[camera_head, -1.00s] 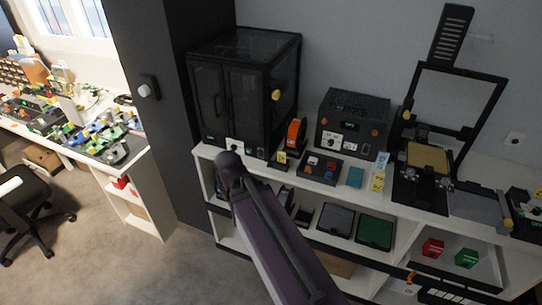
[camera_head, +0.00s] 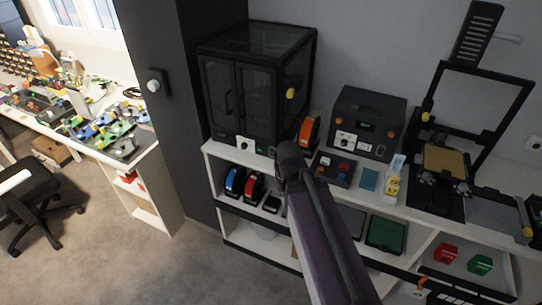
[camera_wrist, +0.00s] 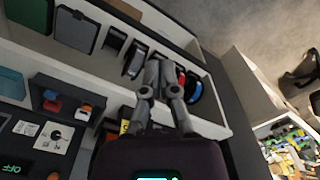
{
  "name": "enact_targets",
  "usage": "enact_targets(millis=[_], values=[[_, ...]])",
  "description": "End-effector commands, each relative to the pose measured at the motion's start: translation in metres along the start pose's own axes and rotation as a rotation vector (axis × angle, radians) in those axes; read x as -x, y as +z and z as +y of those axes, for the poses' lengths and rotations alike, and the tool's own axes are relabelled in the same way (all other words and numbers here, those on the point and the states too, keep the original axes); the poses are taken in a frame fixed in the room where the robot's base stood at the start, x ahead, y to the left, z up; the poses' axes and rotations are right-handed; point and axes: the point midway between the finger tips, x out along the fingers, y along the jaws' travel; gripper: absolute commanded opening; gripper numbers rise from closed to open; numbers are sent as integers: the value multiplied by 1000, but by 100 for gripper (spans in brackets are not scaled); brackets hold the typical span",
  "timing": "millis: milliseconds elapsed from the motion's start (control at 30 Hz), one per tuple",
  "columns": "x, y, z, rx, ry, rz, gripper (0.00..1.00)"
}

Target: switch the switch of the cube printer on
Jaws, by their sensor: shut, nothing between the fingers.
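The cube printer (camera_head: 255,90) is the black cabinet with dark glass doors, standing at the left end of the white shelf top. A small white panel with a dark knob, which looks like its switch (camera_head: 244,144), sits at its lower front edge. Which way the switch is set is too small to tell. My gripper (camera_wrist: 161,62) is shut and empty in the wrist view, reaching out over the shelf front. In the head view my arm's end hides it, to the right of the switch. The printer's switch is not clear in the wrist view.
A dark control box (camera_head: 367,122) with a display and white panel stands right of the printer; its display seems to read OFF in the wrist view (camera_wrist: 14,168). An orange spool (camera_head: 309,133) and a button block (camera_head: 335,168) are near my arm. An open-frame printer (camera_head: 441,158) stands farther right.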

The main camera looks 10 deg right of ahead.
Motion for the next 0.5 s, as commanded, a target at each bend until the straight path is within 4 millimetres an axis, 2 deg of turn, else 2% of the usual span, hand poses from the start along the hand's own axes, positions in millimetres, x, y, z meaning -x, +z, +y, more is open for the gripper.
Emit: enact_targets(millis=[333,500], values=[[-3,-3,-2,2,-8,14,0],[-14,-19,-16,3,-49,87,0]])
